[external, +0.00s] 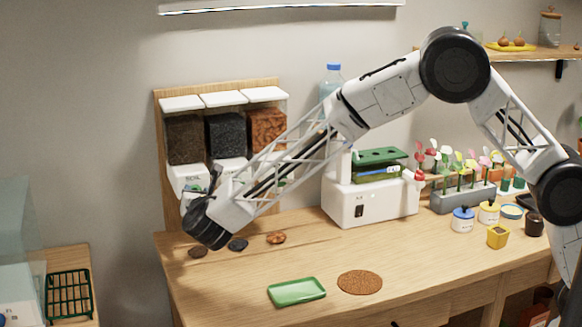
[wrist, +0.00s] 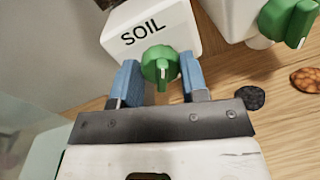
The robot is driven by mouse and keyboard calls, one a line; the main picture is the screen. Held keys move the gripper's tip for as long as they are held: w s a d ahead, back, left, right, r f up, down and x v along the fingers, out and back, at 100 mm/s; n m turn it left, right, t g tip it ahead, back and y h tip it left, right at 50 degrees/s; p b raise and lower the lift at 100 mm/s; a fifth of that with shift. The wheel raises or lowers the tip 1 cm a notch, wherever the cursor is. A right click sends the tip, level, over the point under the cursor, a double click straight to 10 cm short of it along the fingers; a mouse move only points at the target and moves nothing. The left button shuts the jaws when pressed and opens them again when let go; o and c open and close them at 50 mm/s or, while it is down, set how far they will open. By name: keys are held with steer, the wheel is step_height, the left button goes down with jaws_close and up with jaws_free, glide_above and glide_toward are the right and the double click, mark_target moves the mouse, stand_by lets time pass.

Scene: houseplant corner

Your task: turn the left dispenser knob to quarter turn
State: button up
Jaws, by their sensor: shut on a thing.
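The left dispenser, labelled SOIL (wrist: 146,32), has a green knob (wrist: 162,60) with a white mark on its front. In the wrist view the mark runs nearly straight down the picture, while the label is tilted. My gripper (wrist: 160,74) has its two blue fingers on either side of this knob, shut on it. In the external view the left dispenser (external: 186,138) has a clear bin of brown soil. My wrist and hand hide its knob there, so its angle can only be read in the wrist view.
Two more dispensers stand to the right, with black (external: 226,133) and orange-brown (external: 267,130) contents. Small piles (external: 238,245) lie below. A white machine (external: 368,205) and green tray (external: 297,291) stand on the table.

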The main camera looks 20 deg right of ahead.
steer(key=m, duration=0.6)
steer(key=m+y, duration=0.1)
steer(key=m, duration=0.4)
steer(key=shift+d+m, duration=0.2)
steer(key=shift+m, duration=0.2)
stand_by(0.3)
steer(key=o, duration=0.9)
steer(key=shift+f, duration=0.1)
steer(key=shift+s+r, duration=0.15)
steer(key=shift+s, duration=1.8)
steer(key=shift+s+r, duration=0.15)
steer(key=shift+s, duration=1.8)
